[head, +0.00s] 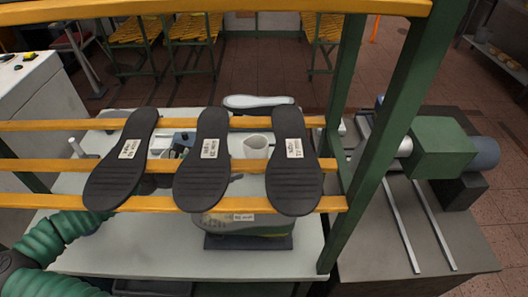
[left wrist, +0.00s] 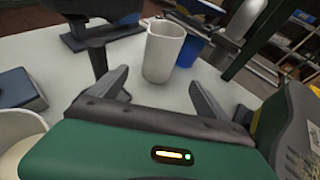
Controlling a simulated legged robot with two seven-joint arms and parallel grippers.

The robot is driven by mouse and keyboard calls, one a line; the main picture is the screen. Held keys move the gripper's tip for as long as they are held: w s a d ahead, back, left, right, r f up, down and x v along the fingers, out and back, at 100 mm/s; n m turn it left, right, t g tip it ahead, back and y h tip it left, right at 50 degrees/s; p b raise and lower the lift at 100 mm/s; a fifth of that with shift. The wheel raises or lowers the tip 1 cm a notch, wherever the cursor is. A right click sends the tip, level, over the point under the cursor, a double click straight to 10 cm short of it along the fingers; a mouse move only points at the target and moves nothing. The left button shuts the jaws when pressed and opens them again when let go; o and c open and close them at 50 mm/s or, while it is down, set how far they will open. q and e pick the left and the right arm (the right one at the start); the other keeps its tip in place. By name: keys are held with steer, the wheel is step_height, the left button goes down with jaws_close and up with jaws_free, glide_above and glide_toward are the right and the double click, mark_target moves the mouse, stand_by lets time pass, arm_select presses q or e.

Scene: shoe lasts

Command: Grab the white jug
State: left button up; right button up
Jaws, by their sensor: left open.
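A white, open-topped jug (left wrist: 163,50) stands upright on the pale table in the left wrist view. It is just beyond and between the two fingers of my left gripper (left wrist: 158,88), which is open and empty, apart from the jug. A white vessel that looks like this jug (head: 257,148) shows in the head view, partly hidden behind the rack bars and shoe soles. In the head view my left green arm comes in at lower left, and its gripper is hidden behind the rack. My right gripper is in neither view.
A rack with yellow bars (head: 255,167) and three dark shoe soles (head: 208,160) stands before the table (head: 285,262). A blue container (left wrist: 191,50) is right behind the jug. A white round vessel (left wrist: 20,122) is at the wrist view's left edge. A green-headed machine (head: 440,147) stands right.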

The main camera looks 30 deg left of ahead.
mark_target(259, 156)
arm_select(q)
steer(key=x, duration=0.8)
steer(key=shift+w+f, duration=0.2)
steer(key=shift+w, duration=0.05)
steer(key=shift+w+d+b, duration=0.25)
steer(key=shift+b, duration=0.05)
steer(key=x, duration=0.3)
steer(key=a+x, duration=0.1)
steer(key=shift+w+d+f, duration=0.15)
steer(key=shift+w+d, duration=0.05)
steer(key=shift+w, duration=0.25)
steer(key=shift+s+d, duration=0.1)
steer(key=shift+s, duration=0.05)
steer(key=c, duration=1.7)
steer(key=shift+r, duration=0.25)
steer(key=shift+r, duration=1.65)
steer(key=s+a, duration=0.2)
steer(key=s, duration=0.3)
steer(key=s+a, duration=0.2)
steer(key=s, duration=0.4)
steer(key=s+a, duration=0.2)
steer(key=s, duration=0.3)
steer(key=shift+s+a+p, duration=0.25)
steer(key=shift+a+p, duration=0.15)
